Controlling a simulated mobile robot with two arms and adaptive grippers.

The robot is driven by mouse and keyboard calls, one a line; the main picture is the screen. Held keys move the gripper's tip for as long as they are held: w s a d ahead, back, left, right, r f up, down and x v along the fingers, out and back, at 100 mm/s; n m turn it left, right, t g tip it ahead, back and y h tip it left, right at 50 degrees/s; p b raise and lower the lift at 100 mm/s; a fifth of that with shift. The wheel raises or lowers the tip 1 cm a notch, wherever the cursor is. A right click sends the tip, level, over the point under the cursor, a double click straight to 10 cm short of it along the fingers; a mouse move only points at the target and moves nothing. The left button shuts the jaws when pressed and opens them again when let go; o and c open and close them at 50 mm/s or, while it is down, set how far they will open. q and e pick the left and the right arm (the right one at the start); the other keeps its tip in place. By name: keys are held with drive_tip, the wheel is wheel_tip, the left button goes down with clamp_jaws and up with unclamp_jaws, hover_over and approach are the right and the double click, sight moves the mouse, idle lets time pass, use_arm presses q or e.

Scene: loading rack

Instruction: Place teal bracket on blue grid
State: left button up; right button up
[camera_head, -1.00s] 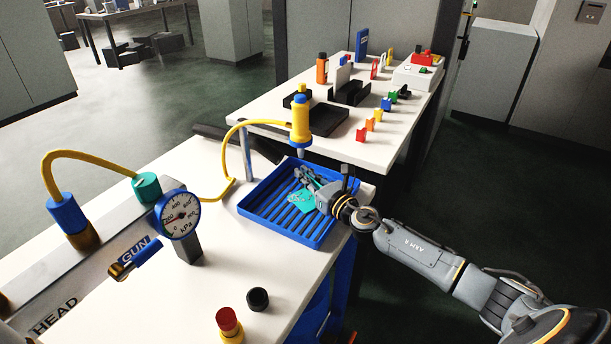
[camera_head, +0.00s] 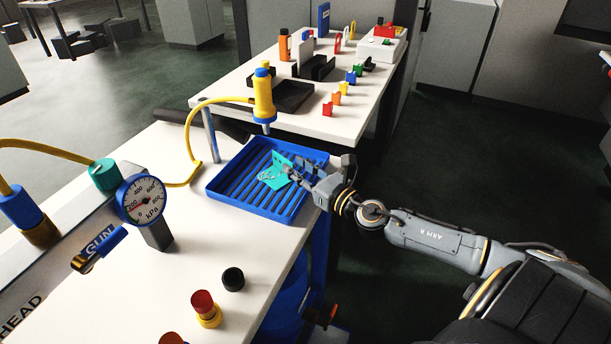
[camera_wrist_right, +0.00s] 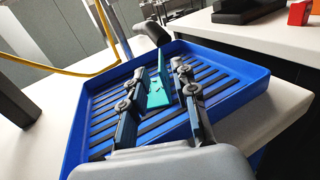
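The teal bracket (camera_head: 275,174) rests in the blue grid tray (camera_head: 226,199), on its slats, with one flange standing up. My right gripper (camera_head: 291,169) is at the tray's right side, close beside the bracket. In the right wrist view the two fingers (camera_wrist_right: 168,82) are spread, with the teal bracket (camera_wrist_right: 156,94) between and beyond them. Gaps seem to show on both sides of it. The blue grid (camera_wrist_right: 78,118) lies under the fingers. Contact at the fingertips is too small to tell. My left gripper is not in view.
A yellow-and-blue tool (camera_head: 263,98) hangs at the tray's back edge with a yellow hose. A pressure gauge (camera_head: 143,199) stands to the left. Red (camera_head: 204,304) and black (camera_head: 232,279) knobs are in front. A second white table (camera_head: 229,90) with several small parts stands behind.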

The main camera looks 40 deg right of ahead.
drive_tip(key=shift+s+d, duration=0.2)
drive_tip(key=shift+s, duration=1.05)
